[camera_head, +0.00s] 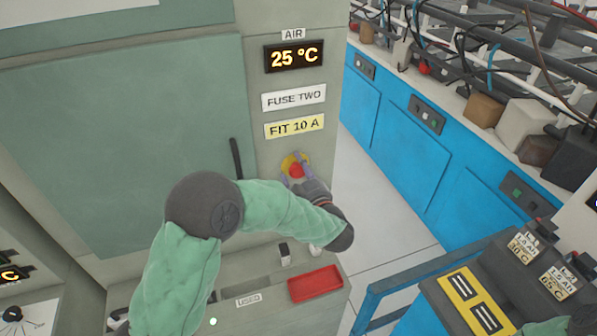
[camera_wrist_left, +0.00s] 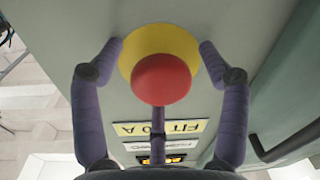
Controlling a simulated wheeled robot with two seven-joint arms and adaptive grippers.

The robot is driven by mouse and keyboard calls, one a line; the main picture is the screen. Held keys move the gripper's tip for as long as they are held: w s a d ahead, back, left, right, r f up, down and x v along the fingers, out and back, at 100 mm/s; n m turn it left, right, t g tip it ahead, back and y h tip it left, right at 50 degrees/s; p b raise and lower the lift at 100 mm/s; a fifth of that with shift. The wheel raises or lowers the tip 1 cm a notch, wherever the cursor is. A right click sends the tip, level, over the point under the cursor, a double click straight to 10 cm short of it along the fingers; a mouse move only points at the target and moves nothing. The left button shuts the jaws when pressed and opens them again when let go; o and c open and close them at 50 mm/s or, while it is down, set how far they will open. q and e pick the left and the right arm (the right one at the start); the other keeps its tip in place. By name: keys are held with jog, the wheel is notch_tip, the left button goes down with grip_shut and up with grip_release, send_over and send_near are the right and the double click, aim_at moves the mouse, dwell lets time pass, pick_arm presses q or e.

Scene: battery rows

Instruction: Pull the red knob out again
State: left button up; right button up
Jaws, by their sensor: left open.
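The red knob (camera_head: 296,171) sits on a round yellow plate (camera_head: 287,161) on the cabinet front, below the yellow "FIT 10 A" label. In the left wrist view the red knob (camera_wrist_left: 161,79) is at the upper middle, in front of the yellow plate (camera_wrist_left: 185,41). My left gripper (camera_head: 293,168) is at the knob in the head view. In the wrist view its open fingers (camera_wrist_left: 160,46) stand on either side of the knob and plate, with a gap between each finger and the knob. How far the knob stands out is hard to tell. My right gripper is not in view.
The green-grey cabinet door (camera_head: 130,130) with a dark handle (camera_head: 236,158) is left of the knob. A red tray (camera_head: 315,284) lies on the ledge below. Blue battery cabinets (camera_head: 410,140) stand at right, beyond open floor. A trolley with a yellow fuse holder (camera_head: 473,301) is at lower right.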

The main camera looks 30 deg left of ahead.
pick_arm(q)
grip_shut()
jog(key=shift+p+v, duration=0.4)
jog(key=shift+v, duration=0.55)
jog(key=shift+s+f, duration=0.1)
jog(key=shift+f, duration=0.05)
jog(key=shift+c, duration=0.7)
grip_release()
jog(key=shift+o, duration=0.7)
jog(key=shift+d, duration=0.15)
jog(key=v, duration=1.2)
